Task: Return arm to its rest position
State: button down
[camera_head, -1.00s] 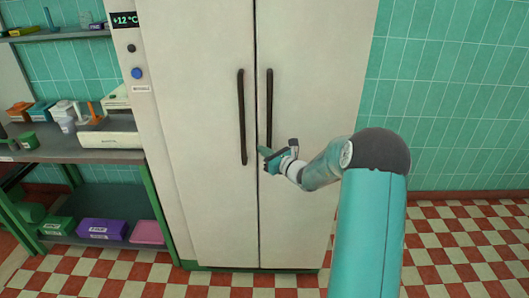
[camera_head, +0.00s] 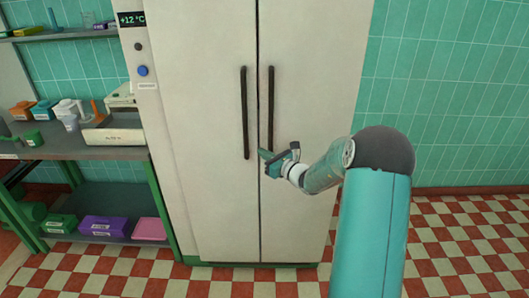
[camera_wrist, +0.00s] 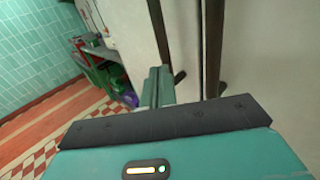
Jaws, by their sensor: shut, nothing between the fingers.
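My arm (camera_head: 372,235) is teal with a dark elbow and reaches from the bottom right toward a tall cream two-door fridge (camera_head: 205,205). My gripper (camera_head: 263,154) is shut and empty, in front of the fridge near the lower ends of its two dark handles. The left handle (camera_head: 245,113) and the right handle (camera_head: 270,105) are upright, and both doors look shut. In the wrist view the shut fingers (camera_wrist: 157,87) point toward the fridge front, with the handles beyond them. I cannot tell whether the fingertips touch the door.
A metal shelf bench (camera_head: 85,152) with containers and a scale-like box (camera_head: 113,137) stands left of the fridge. Purple (camera_head: 103,227) and pink (camera_head: 150,229) boxes are on its lower shelf. A +12 °C display (camera_head: 131,19) is on the fridge side. The checkered floor at right (camera_head: 460,240) is clear.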

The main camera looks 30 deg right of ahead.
jog(key=s+a+r+n+g+y, duration=0.1)
jog(key=s+a+r+n+g, duration=0.1)
jog(key=s+a+n+g, duration=0.35)
jog(key=s+a+r+n+g+y, duration=0.2)
jog(key=s+a+n, duration=0.5)
jog(key=s+a, duration=0.3)
jog(key=s+a+r+n+g+y, duration=0.1)
jog(key=s+a+r+n+g, duration=0.25)
jog(key=s+a+n, duration=0.4)
jog(key=s+d+r+n+h, duration=0.1)
jog(key=s+n+h, duration=0.3)
jog(key=s+n, duration=0.2)
jog(key=s+d+r+n+h, duration=0.2)
jog(key=s+n+h, duration=0.3)
jog(key=s, duration=0.5)
jog(key=shift+r+n+g+h, duration=0.15)
jog(key=shift+n+g+h, duration=0.15)
jog(key=shift+n, duration=0.4)
